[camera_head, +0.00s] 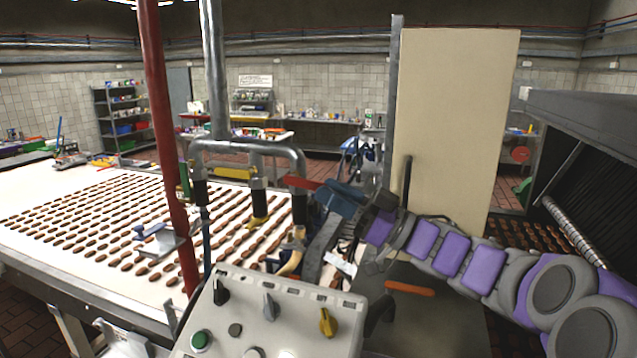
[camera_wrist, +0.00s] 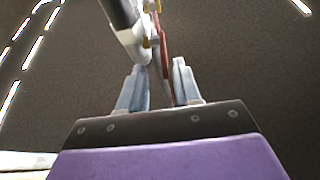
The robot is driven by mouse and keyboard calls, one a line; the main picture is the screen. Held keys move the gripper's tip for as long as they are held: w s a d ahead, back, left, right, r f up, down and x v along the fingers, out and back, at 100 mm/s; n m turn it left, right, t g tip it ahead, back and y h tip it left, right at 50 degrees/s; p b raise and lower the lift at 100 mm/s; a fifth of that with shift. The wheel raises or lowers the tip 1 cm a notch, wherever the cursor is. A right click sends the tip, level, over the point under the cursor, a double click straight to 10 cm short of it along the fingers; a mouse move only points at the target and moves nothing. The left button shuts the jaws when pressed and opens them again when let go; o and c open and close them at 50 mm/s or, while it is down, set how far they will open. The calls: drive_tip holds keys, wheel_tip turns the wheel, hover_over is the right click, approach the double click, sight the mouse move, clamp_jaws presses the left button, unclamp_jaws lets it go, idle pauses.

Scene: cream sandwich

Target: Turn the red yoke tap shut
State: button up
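The red yoke tap (camera_head: 302,183) is a flat red handle at the right end of the grey pipe yoke, pointing right towards my gripper (camera_head: 326,192). In the wrist view the red handle (camera_wrist: 163,48) runs edge-on down towards the gap between the two blue-grey fingers of my gripper (camera_wrist: 158,68). The fingers are apart, one on each side of the handle's line. I cannot tell whether either finger touches it. The handle's near end is partly hidden by my gripper in the head view.
The yoke (camera_head: 235,147) also carries a yellow handle (camera_head: 232,173) and a green one (camera_head: 184,180). A red post (camera_head: 160,130) stands at left. A control panel (camera_head: 265,318) with knobs is below. A cream panel (camera_head: 455,120) stands behind my arm. The conveyor (camera_head: 50,190) holds many biscuits.

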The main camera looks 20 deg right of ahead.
sight(316, 186)
drive_tip(key=x, duration=0.3)
drive_tip(key=shift+s+a, duration=0.1)
drive_tip(key=shift+a+r, duration=0.1)
drive_tip(key=shift+a, duration=0.45)
drive_tip(key=shift+d, duration=0.4)
drive_tip(key=c, duration=0.4)
drive_tip(key=shift+a, duration=0.15)
clamp_jaws()
